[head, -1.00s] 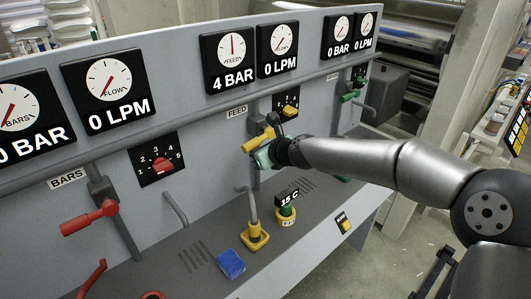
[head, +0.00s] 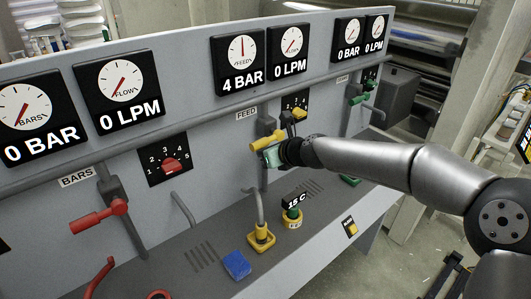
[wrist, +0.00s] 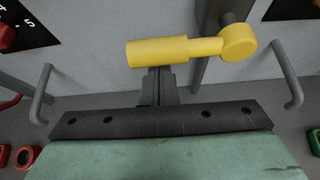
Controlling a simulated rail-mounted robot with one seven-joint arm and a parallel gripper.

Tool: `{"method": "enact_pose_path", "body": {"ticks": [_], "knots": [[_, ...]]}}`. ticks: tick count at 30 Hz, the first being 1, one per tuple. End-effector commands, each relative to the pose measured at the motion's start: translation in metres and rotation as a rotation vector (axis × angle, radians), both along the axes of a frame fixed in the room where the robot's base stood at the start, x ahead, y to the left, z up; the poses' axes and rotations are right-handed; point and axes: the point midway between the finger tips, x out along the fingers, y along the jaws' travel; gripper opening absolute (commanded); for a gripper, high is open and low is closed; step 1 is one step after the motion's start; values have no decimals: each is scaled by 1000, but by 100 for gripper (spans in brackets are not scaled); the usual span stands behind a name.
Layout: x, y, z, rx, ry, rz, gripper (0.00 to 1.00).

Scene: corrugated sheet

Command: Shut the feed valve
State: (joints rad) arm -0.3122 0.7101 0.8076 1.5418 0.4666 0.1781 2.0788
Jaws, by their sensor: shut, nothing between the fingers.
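The feed valve's yellow handle (head: 262,144) is under the FEED label (head: 246,113) on the grey panel. In the wrist view the handle (wrist: 160,51) lies nearly level, with its round hub at the right end, in front of a grey pipe. My gripper (head: 273,151) is at the handle, just below and in front of it in the head view. In the wrist view my gripper's dark fingers (wrist: 158,84) are together, their tips just under the handle's left part. I cannot tell whether they touch it. The feed gauge (head: 240,62) reads 4 BAR, and the flow gauge beside it (head: 290,53) 0 LPM.
A red valve handle (head: 98,217) is at the left and a green one (head: 358,99) at the right. A yellow selector knob (head: 299,114) is close to my gripper. Bent pipes flank the handle. A blue block (head: 237,265) and yellow-based spout (head: 261,238) are on the ledge.

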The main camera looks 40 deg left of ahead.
Motion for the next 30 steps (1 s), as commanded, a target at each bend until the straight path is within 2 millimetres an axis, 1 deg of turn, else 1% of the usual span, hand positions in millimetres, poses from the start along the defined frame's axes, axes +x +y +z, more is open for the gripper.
{"method": "enact_pose_path", "body": {"ticks": [1, 5, 7, 9, 15, 18, 24, 30], "knots": [[0, -1, -9, -1, 1, 0, 0], [-1, -5, -33, -2, 3, 0, 0], [-1, -8, -49, -1, 3, -1, 0], [-1, -24, -29, 1, -4, -5, 0], [-9, -63, -6, -1, -2, -4, 0], [-12, -77, 3, -2, -2, -4, 0], [-15, -91, 13, -1, -1, -2, 0], [-17, -92, 14, -1, 1, 1, 0]]}}
